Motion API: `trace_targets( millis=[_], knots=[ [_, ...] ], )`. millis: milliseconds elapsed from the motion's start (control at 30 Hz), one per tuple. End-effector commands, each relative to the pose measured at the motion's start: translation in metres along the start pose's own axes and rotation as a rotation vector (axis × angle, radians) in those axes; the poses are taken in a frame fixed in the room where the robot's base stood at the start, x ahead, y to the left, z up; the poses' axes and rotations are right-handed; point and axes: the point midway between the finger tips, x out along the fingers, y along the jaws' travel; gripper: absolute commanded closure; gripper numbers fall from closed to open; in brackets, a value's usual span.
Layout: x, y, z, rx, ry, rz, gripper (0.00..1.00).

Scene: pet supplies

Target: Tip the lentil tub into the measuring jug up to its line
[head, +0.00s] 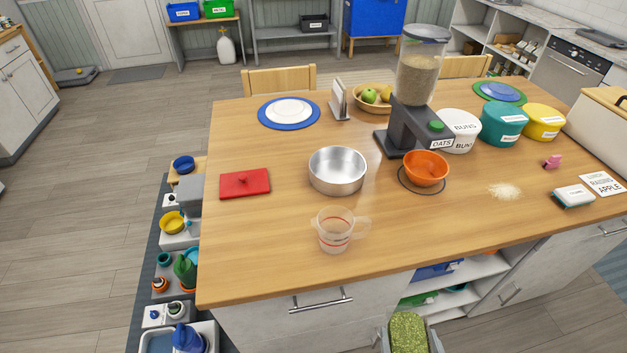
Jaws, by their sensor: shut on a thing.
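The measuring jug (333,240) is clear, with a red line around it and a handle on its right. It stands upright near the table's front edge, and I see no lentils in it. The lentil tub (408,335), full of green lentils, shows at the bottom edge of the head view, in front of the table and lower right of the jug. My gripper (409,340) shows only as grey parts at the tub's sides and is shut on it. The tub's lower part is cut off by the frame.
A steel bowl (337,170) stands behind the jug, with a red board (245,183) to its left. An orange bowl (426,168) sits under a grain dispenser (417,75). Pale grains (504,191) lie spilled at right. The table front between jug and spill is clear.

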Motion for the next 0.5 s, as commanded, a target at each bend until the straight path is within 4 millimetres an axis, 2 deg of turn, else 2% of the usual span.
trace_targets(
  millis=[33, 67, 133, 500],
  knots=[
    [-0.005, 0.0, -0.014, 0.0, 0.004, -0.001, 0.53],
    [-0.006, 0.0, -0.018, 0.0, 0.004, 0.0, 0.53],
    [-0.004, -0.002, -0.01, 0.004, -0.007, -0.01, 0.53],
    [-0.005, -0.004, -0.007, 0.054, -0.064, -0.037, 0.53]
  ],
)
